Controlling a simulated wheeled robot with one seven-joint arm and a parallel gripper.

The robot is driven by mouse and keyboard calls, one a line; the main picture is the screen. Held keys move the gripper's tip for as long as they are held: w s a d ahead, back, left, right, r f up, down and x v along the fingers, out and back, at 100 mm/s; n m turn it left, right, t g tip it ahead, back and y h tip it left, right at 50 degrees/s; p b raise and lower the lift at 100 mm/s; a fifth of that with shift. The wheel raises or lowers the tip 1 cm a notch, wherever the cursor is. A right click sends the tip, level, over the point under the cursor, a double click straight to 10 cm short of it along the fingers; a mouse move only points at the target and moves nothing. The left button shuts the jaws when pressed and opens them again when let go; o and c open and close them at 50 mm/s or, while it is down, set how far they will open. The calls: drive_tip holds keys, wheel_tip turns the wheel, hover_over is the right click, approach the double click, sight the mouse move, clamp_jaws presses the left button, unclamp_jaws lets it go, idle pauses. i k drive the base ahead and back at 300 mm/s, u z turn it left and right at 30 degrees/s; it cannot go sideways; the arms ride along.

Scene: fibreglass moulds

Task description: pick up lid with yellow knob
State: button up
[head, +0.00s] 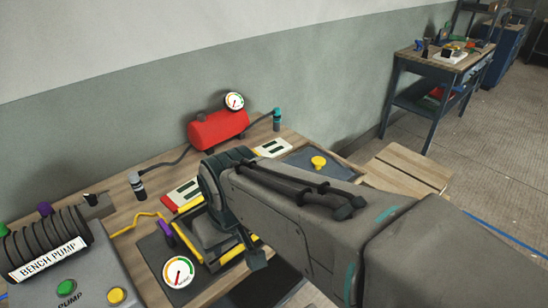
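A yellow knob (318,161) stands on a flat dark grey lid (305,171) on the workbench, to the right of the red tank. My arm crosses in front of the lid's lower edge and hides part of it. My gripper (250,252) is only partly seen at the end of the arm, pointing down over the bench, to the left of and nearer than the lid. A dark part of it hangs beside a yellow-edged mould frame (184,245). I cannot see both fingertips, or whether they touch or hold anything.
A red tank (218,130) with a gauge stands by the wall. The grey bench pump (70,270) is at lower left. A gauge (178,272) and a purple-handled valve (166,230) are near the frame. Wooden boards (408,166) lie beyond the bench's right end.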

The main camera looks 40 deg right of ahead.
sight(310, 159)
drive_tip(key=u, duration=2.9)
drive_tip(key=k, duration=1.95)
drive_tip(key=z, duration=2.15)
drive_tip(key=i, duration=0.5)
drive_tip(key=u, duration=0.05)
